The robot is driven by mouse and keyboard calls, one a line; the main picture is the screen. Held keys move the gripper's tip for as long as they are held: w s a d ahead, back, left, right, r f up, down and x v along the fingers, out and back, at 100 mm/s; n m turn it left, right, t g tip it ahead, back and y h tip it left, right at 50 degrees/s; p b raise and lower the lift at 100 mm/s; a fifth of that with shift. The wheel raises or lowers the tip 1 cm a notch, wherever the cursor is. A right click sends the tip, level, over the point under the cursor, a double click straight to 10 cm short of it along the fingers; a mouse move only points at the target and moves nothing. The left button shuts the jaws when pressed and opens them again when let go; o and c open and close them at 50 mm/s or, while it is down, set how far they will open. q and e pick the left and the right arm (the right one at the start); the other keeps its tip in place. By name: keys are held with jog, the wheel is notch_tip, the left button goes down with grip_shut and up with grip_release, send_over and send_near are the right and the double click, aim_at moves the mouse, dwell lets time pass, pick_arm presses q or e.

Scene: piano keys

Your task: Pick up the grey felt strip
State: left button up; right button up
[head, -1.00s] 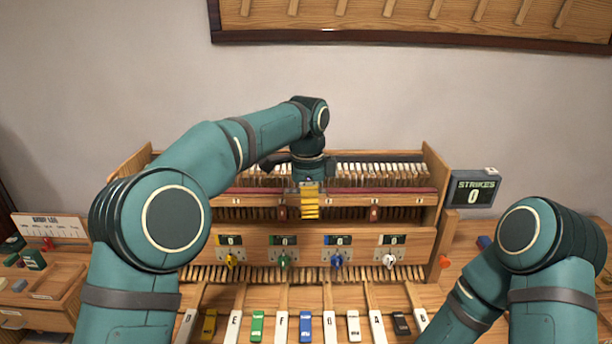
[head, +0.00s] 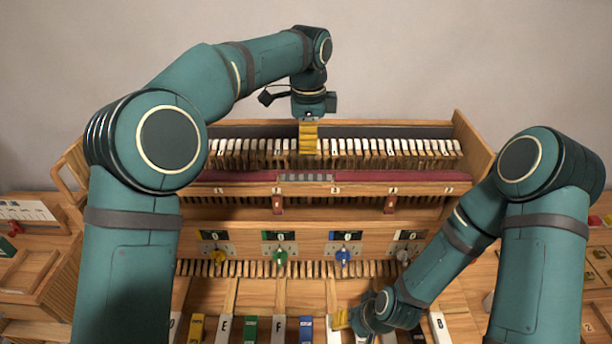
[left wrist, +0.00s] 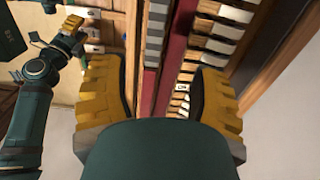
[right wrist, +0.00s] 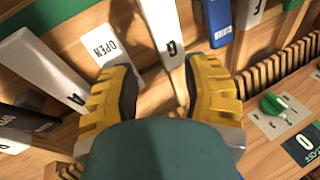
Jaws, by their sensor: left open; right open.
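A grey strip with lighter bands (head: 306,178) lies along the middle of the red felt rail (head: 400,177), on its front side. In the left wrist view the banded strip (left wrist: 157,35) runs beside the red rail (left wrist: 177,60). My left gripper (head: 308,138) is open and empty, above and behind the strip in the head view, in front of the row of hammers. Its two yellow fingers (left wrist: 158,88) stand apart on either side of the rail in the left wrist view. My right gripper (head: 342,319) is open low over the front keys, its fingers (right wrist: 163,85) apart with nothing held.
Lettered keys (head: 278,328) line the front. Coloured knobs (head: 343,256) stick out of the wooden panel. The hammer row (head: 400,147) is close around my left gripper. A wooden side wall (head: 473,140) bounds the right. The wall behind is bare.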

pick_arm(q)
send_over(308, 177)
jog(key=f, duration=0.5)
jog(key=shift+w+f, duration=0.2)
jog(key=shift+w, duration=0.15)
jog(key=f, duration=0.4)
jog(key=shift+s+f, duration=0.1)
jog(key=shift+s, duration=0.3)
jog(key=shift+w+f, duration=0.1)
jog(key=shift+f, duration=0.35)
jog(key=c, duration=0.9)
